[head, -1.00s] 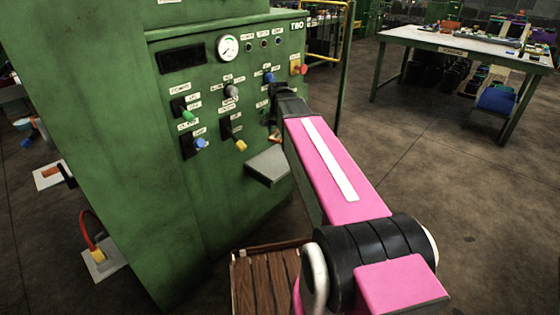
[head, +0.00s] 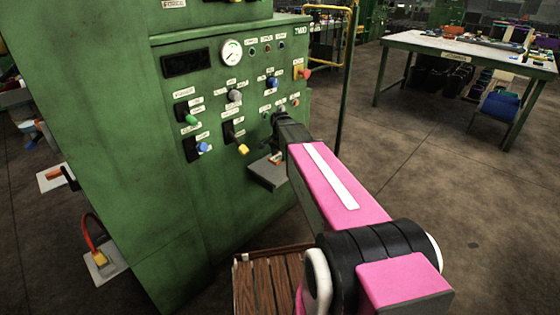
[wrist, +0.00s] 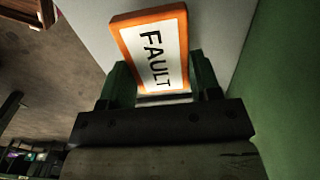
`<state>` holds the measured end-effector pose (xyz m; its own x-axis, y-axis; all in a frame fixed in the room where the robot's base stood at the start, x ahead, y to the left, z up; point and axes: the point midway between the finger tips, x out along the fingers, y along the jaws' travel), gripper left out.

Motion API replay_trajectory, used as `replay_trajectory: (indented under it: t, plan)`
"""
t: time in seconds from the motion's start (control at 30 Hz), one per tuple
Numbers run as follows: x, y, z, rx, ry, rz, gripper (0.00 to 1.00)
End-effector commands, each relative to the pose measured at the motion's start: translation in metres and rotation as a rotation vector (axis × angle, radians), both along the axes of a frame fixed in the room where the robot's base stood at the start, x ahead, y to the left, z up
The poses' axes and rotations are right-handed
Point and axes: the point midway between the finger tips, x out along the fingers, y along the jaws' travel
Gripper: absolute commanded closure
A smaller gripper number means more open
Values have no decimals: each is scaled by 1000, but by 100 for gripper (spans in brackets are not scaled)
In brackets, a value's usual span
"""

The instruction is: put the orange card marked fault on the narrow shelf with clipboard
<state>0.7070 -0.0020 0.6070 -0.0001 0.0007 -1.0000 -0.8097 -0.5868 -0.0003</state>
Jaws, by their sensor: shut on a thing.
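The orange card marked FAULT (wrist: 150,48) is between the fingers of my gripper (wrist: 160,78) in the wrist view, its white face and black letters showing. My gripper is shut on it. In the head view a small orange edge of the card (head: 278,158) shows just below the gripper, low over the narrow grey shelf (head: 267,176) on the front of the green machine. The shelf's pale surface (wrist: 88,22) lies behind the card in the wrist view. I cannot tell whether card and shelf touch. I see no clipboard on the shelf.
The green machine panel (head: 225,200) stands close beside the gripper, with knobs and switches above the shelf, including a yellow one (head: 243,149). A wooden slatted pallet (head: 268,280) lies on the floor below. A work table (head: 470,50) stands far right.

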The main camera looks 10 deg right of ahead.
Motion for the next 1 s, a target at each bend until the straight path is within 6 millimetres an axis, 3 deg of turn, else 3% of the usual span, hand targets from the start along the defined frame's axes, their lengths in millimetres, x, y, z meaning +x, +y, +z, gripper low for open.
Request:
replay_trajectory:
  t: [0.2,0.6,0.63,0.7,1.0]
  plan:
    - [0,0,-27,0,1,0,66]
    - [0,0,-31,0,0,1,66]
    - [0,0,-31,1,-1,1,33]
    - [0,0,-31,1,-1,1,17]
    - [0,0,-29,0,0,1,17]
